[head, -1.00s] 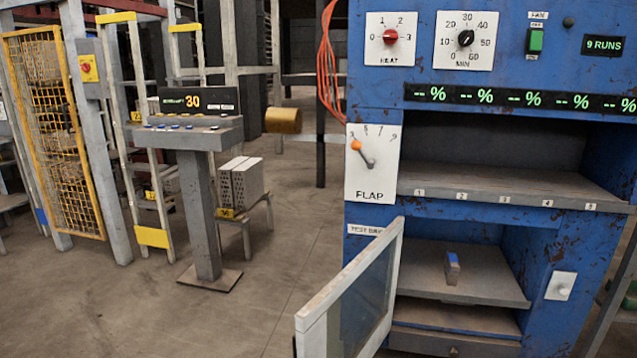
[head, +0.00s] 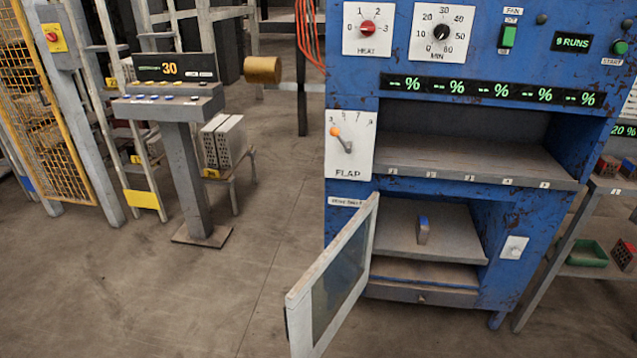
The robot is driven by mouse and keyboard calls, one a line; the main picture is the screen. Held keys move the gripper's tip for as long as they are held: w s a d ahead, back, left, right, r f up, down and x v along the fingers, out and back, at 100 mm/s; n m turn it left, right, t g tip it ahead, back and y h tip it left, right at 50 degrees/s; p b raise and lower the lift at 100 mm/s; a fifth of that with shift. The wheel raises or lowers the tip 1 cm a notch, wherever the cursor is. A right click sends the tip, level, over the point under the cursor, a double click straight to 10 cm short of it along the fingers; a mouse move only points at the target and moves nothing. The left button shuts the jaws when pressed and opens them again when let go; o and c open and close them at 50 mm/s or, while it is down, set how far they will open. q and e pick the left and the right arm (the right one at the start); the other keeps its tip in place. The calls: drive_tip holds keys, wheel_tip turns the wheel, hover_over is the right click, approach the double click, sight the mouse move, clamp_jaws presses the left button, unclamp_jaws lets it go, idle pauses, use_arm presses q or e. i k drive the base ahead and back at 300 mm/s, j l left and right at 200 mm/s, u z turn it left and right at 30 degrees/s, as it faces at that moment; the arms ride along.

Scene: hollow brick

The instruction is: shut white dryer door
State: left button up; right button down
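The white-framed dryer door (head: 334,283) with a dark glass pane stands open, swung out toward me from the left side of the lower bay of the blue dryer (head: 354,100). The lower bay (head: 455,237) is uncovered, and a small block with a blue top (head: 423,230) sits on its shelf. A white latch plate (head: 514,247) with a knob is on the dryer front to the right of the bay. Neither of my grippers shows in the head view.
A grey control pedestal (head: 189,170) stands at the left, beside a stool with hollow bricks (head: 222,142). A rack with a green tray (head: 583,254) stands right of the dryer. The floor (head: 230,300) left of the door is clear.

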sight(297, 309)
drive_tip(key=z, duration=0.35)
drive_tip(key=i+j+z, duration=0.1)
drive_tip(key=z, duration=0.25)
drive_tip(key=j+z, duration=0.15)
drive_tip(key=z, duration=0.2)
drive_tip(key=i+j+z, duration=0.15)
drive_tip(key=j+z, duration=0.3)
drive_tip(key=j, duration=0.8)
drive_tip(key=j+z, duration=0.45)
drive_tip(key=j, duration=0.75)
drive_tip(key=k, duration=0.05)
